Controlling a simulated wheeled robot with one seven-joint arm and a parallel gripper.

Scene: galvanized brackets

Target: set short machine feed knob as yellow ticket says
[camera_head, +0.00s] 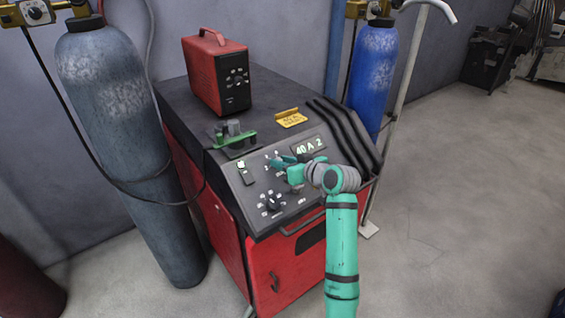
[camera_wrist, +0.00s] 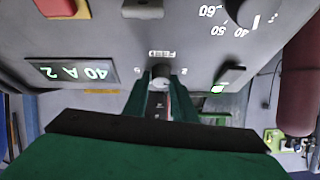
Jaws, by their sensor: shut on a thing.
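The red machine with a black sloped panel (camera_head: 258,218) stands in the middle of the head view. Its display (camera_head: 310,146) reads "40 A 2" and shows upside down in the wrist view (camera_wrist: 70,72). The yellow ticket (camera_head: 291,119) lies on the machine's top, behind the display; its writing is too small to read. My gripper (camera_head: 284,165) is at the panel, left of the display. In the wrist view, my gripper (camera_wrist: 162,88) is shut on the feed knob (camera_wrist: 161,72), under the upside-down word FEED. The fingers hide much of the knob and its pointer.
Another numbered knob (camera_head: 273,204) sits lower on the panel, with a lit switch (camera_head: 245,173) above left. A smaller red box (camera_head: 216,73) and a green clamp (camera_head: 234,137) rest on top. Gas cylinders stand left (camera_head: 118,130) and right (camera_head: 371,75).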

